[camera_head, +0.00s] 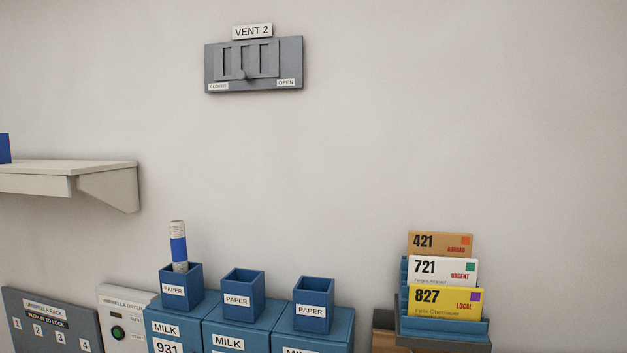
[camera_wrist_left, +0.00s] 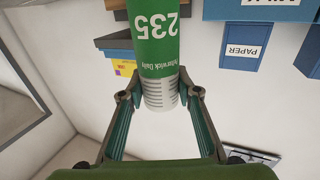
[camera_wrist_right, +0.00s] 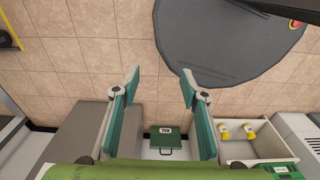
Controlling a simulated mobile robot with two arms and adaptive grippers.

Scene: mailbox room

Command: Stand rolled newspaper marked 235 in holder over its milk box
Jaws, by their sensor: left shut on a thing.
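The rolled newspaper marked 235 (camera_wrist_left: 157,55) has a green band and a striped white end, and its print is upside down in the left wrist view. My left gripper (camera_wrist_left: 160,95) is shut on it near the striped end. In the head view, three blue PAPER holders stand on the milk boxes. The left holder (camera_head: 182,291) has a blue-banded roll upright in it; the middle holder (camera_head: 243,300) and right holder (camera_head: 313,311) look empty. Only 931 reads on the left milk box (camera_head: 175,325); the other numbers are cut off. My right gripper (camera_wrist_right: 160,75) is open and empty.
A letter rack (camera_head: 455,325) with several marked envelopes stands right of the boxes. A shelf (camera_head: 70,170) juts from the wall at left. A vent panel (camera_head: 290,65) is above. The right wrist view shows a dark mat (camera_wrist_right: 225,40) and a green case (camera_wrist_right: 165,147).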

